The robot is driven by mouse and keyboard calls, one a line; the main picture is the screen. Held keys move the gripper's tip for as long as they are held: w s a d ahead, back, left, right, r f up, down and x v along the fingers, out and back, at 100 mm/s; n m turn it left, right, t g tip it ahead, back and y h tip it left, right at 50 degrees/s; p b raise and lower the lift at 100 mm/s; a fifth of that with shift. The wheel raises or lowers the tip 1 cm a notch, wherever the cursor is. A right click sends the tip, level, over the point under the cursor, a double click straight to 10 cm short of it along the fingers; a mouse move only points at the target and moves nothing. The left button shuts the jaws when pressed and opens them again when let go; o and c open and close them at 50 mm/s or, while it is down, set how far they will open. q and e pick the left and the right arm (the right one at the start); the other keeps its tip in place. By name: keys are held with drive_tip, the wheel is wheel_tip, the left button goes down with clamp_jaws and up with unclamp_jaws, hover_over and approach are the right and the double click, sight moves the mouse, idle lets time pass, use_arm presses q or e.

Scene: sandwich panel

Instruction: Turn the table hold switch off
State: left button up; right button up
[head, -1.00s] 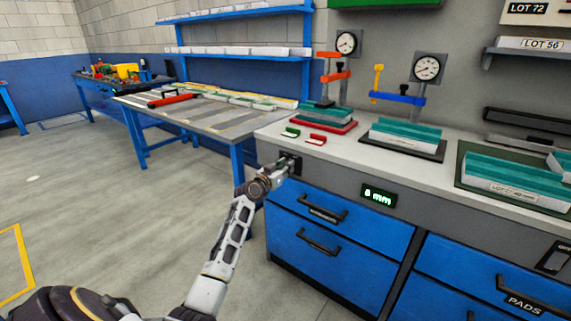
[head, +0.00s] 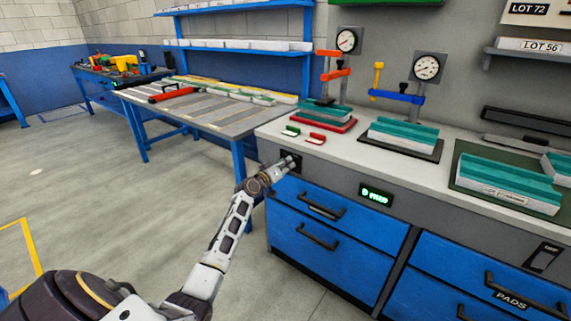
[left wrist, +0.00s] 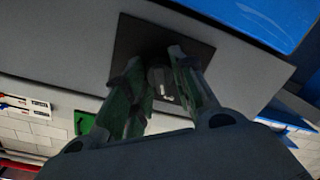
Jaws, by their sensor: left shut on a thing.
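A small dark plate (head: 296,157) sits on the grey front panel at the left end of the bench. It also shows in the left wrist view (left wrist: 140,38), with a grey switch knob (left wrist: 161,84) standing out from it. I take this to be the table hold switch; no label on it is readable. My left gripper (head: 287,163) reaches the plate. In the left wrist view its fingers (left wrist: 155,72) are on both sides of the knob and shut on it. The gripper largely hides the switch in the head view. My right gripper is not in view.
A lit green display (head: 376,195) is on the panel right of the switch. A black rocker switch (head: 543,256) is further right. Blue drawers (head: 325,230) with black handles lie below. Red and blue clamps with dial gauges stand on the bench top (head: 350,150). The floor at left is clear.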

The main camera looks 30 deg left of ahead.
use_arm(q)
drive_tip(key=shift+n+p, duration=0.35)
drive_tip(key=shift+n, duration=0.55)
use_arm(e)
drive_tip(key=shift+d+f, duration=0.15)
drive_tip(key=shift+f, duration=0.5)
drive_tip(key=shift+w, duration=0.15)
use_arm(q)
drive_tip(key=o, duration=1.1)
drive_tip(key=shift+c, duration=0.2)
drive_tip(key=s, duration=1.2)
drive_tip(key=shift+a+r, duration=0.35)
drive_tip(key=shift+r, duration=0.05)
